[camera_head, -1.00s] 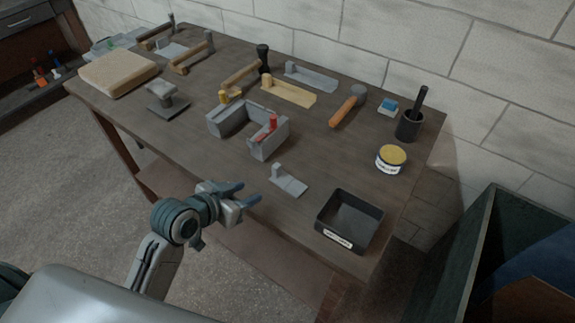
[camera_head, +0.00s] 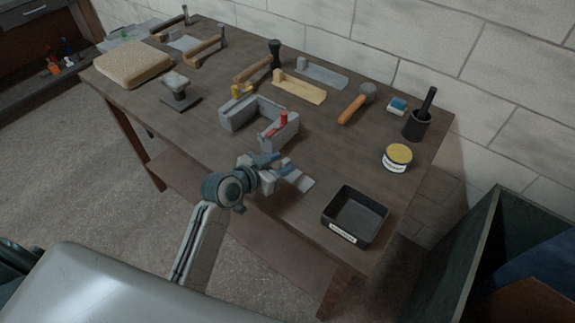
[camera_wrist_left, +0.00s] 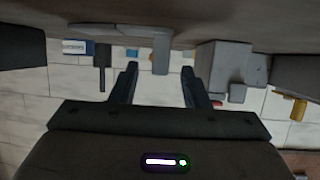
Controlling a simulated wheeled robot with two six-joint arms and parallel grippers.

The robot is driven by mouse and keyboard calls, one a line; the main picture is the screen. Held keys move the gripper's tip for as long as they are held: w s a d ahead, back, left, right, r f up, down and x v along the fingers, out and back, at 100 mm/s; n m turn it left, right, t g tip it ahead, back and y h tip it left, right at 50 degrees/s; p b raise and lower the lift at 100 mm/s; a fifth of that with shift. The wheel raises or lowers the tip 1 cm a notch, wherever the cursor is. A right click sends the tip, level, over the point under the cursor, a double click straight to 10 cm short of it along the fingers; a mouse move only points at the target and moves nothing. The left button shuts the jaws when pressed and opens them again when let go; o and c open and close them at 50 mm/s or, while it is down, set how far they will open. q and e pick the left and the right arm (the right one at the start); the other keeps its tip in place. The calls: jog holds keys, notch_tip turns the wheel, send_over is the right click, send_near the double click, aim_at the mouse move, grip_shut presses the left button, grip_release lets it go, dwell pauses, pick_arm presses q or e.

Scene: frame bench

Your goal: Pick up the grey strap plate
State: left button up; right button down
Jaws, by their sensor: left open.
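The grey strap plate (camera_head: 301,181), a small flat plate with a raised block at one end, lies on the bench near its front edge. My left gripper (camera_head: 277,164) is open at its left end and partly covers it in the head view. In the left wrist view, which looks upside down, a light grey upright piece (camera_wrist_left: 160,53), apparently part of the plate, shows between the two open fingers (camera_wrist_left: 159,75). I cannot tell whether the fingers touch it. My right gripper is not in view.
A grey U-shaped frame (camera_head: 237,115) with a red handle (camera_head: 283,118) stands just behind the gripper. A black tray (camera_head: 355,216) is to the right, with a yellow-lidded tin (camera_head: 397,158) and a black cup (camera_head: 416,125) beyond. A longer grey plate (camera_head: 322,74) lies at the back.

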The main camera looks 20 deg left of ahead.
pick_arm(q)
jog(key=shift+x, duration=1.35)
grip_shut()
